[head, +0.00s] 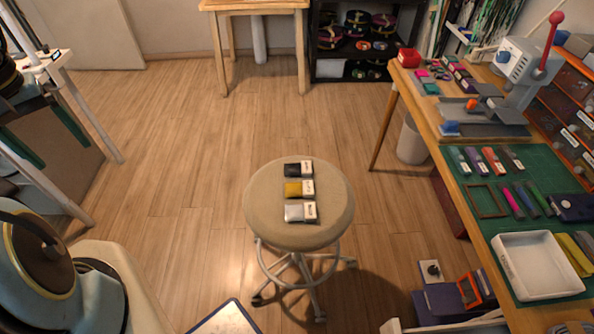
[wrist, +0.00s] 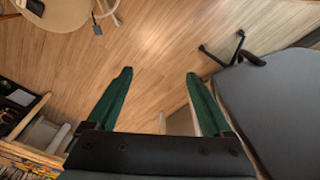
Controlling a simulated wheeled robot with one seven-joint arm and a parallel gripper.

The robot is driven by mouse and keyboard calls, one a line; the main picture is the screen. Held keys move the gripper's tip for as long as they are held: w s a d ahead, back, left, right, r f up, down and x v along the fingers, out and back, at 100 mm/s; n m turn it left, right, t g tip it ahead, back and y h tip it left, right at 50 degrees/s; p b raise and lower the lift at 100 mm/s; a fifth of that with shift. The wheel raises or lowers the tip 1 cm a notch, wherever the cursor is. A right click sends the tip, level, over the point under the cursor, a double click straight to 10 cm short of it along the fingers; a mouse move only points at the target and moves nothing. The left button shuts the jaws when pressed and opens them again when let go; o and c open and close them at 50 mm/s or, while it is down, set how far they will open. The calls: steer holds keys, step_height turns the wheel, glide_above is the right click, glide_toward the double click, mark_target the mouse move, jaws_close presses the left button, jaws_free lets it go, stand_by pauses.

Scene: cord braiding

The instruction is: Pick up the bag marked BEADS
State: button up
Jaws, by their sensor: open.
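Three small bags lie in a column on the round beige stool (head: 262,225) in the head view. The far one is a black bag (head: 292,170), the middle one a yellow bag (head: 293,189), the near one a whitish-grey bag (head: 294,213). Each has a white label at its right end; the lettering is too small to read, so I cannot tell which says BEADS. My gripper (wrist: 160,75) is open and empty in the wrist view, its two green fingers wide apart over the floor. It is clear of the bags.
A workbench with a green cutting mat (head: 480,200), white tray (head: 538,266) and lever press (head: 522,65) stands on the right. A wooden table (head: 255,5) and black shelf (head: 350,70) are at the back. Wooden floor around the stool is mostly clear.

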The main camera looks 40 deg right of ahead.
steer(key=w+d+f+n+g+h+b, duration=0.1)
steer(key=w+d+f+g+b, duration=0.15)
steer(key=d+f+b, duration=0.45)
steer(key=n+g+h+b, duration=0.7)
steer(key=n+h+b, duration=0.2)
steer(key=n+b, duration=0.15)
glide_toward(293, 167)
steer(key=shift+m, duration=0.25)
steer(key=x, duration=0.4)
steer(key=shift+s+d+r, duration=0.1)
steer(key=shift+d, duration=0.2)
steer(key=p+x, duration=0.1)
steer(key=x, duration=0.4)
steer(key=shift+s+d+f+p, duration=0.1)
steer(key=shift+s+f+p, duration=0.1)
steer(key=shift+f+p, duration=0.2)
